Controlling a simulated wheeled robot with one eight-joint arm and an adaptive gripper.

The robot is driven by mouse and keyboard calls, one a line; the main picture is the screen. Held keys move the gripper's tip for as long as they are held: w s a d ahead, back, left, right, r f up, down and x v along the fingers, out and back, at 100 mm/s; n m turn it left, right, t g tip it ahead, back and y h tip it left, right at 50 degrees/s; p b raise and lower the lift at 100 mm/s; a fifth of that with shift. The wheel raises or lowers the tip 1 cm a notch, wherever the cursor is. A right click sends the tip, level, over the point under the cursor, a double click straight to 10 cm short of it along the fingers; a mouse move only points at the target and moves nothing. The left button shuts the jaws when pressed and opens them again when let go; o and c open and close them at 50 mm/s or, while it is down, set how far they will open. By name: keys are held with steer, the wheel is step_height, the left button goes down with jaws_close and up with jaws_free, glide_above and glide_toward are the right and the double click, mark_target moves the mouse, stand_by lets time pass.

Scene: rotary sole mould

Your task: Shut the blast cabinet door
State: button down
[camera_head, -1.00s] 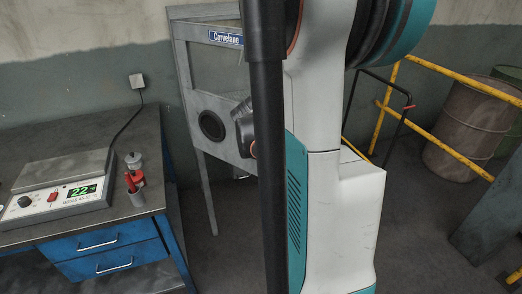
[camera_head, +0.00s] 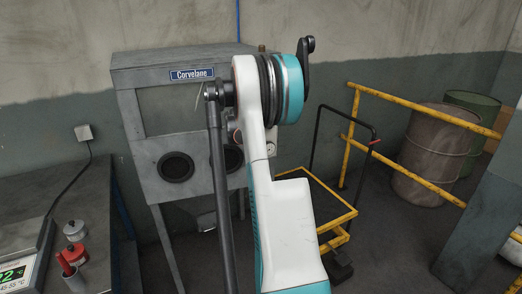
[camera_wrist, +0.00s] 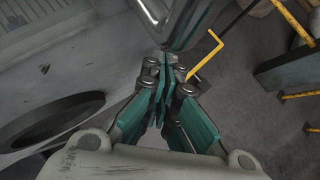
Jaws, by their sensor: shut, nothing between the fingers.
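The grey blast cabinet (camera_head: 140,120) stands against the wall, with a Corvelane label, a window and two round ports in its front. My arm hides much of its right side, so I cannot tell in the head view how far its door stands open. In the wrist view, the cabinet front with a dark port (camera_wrist: 45,120) fills the left side. A grey metal panel edge (camera_wrist: 185,22), perhaps the door, lies just beyond my fingertips. My gripper (camera_wrist: 163,85) is shut and empty, close to that edge; I cannot tell whether it touches. In the head view the gripper is mostly hidden behind my arm.
A yellow-framed cart (camera_head: 340,222) with a black handle stands right of the cabinet. Yellow railing (camera_head: 410,105), a brown drum (camera_head: 432,155) and a green drum (camera_head: 474,115) are farther right. A workbench (camera_head: 90,190) with a scale is at the left.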

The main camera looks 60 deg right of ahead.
steer(key=w+d, duration=0.7)
steer(key=w, duration=0.1)
steer(key=shift+w+d+r+p, duration=0.15)
steer(key=shift+w+p, duration=0.15)
steer(key=shift+p, duration=0.1)
